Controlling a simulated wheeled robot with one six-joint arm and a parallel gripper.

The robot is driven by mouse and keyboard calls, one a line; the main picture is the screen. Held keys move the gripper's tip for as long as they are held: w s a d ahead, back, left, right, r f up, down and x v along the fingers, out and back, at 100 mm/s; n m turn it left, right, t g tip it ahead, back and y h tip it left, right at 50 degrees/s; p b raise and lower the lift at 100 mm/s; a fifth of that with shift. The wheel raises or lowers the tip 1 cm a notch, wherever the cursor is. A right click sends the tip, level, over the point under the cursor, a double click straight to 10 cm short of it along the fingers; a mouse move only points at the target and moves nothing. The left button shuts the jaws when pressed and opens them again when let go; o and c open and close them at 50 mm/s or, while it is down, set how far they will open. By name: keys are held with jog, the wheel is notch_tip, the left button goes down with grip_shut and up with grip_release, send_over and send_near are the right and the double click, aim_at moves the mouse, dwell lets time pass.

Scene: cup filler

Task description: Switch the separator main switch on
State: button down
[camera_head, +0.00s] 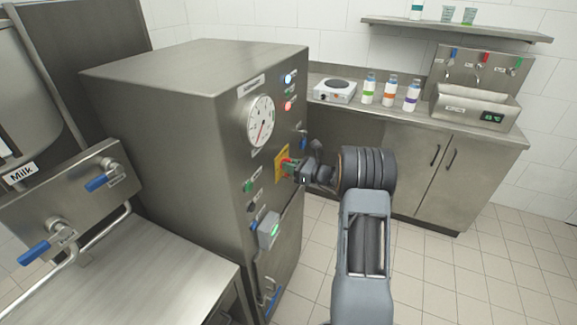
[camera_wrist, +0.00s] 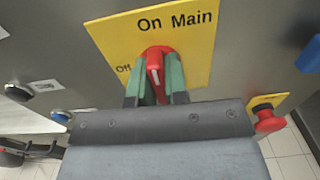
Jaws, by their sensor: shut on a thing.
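The separator (camera_head: 180,110) is a steel cabinet left of centre in the head view. Its main switch (camera_wrist: 155,65) is a red rotary handle on a yellow plate (camera_wrist: 205,50) marked "Off", "On" and "Main". In the wrist view the handle's white mark points up, tilted slightly left, between the "Off" and "On" words. My gripper (camera_wrist: 155,80) is shut on the red handle, with a green finger on each side of it. In the head view my gripper (camera_head: 293,165) reaches the yellow plate (camera_head: 281,163) from the right and covers most of the switch.
A red emergency button (camera_wrist: 268,121) sits right of the plate in the wrist view. The cabinet front also carries a dial (camera_head: 261,121), lamps and a grey box (camera_head: 268,230). A counter with bottles (camera_head: 389,90) and a hotplate (camera_head: 335,91) stands behind. Tiled floor is clear at right.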

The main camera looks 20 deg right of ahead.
jog(key=c, duration=1.1)
grip_release()
jog(key=shift+c, duration=0.2)
jog(key=shift+d, duration=0.1)
jog(key=b+v, duration=0.2)
jog(key=v, duration=1.1)
jog(key=shift+s+d, duration=0.2)
jog(key=shift+s, duration=0.15)
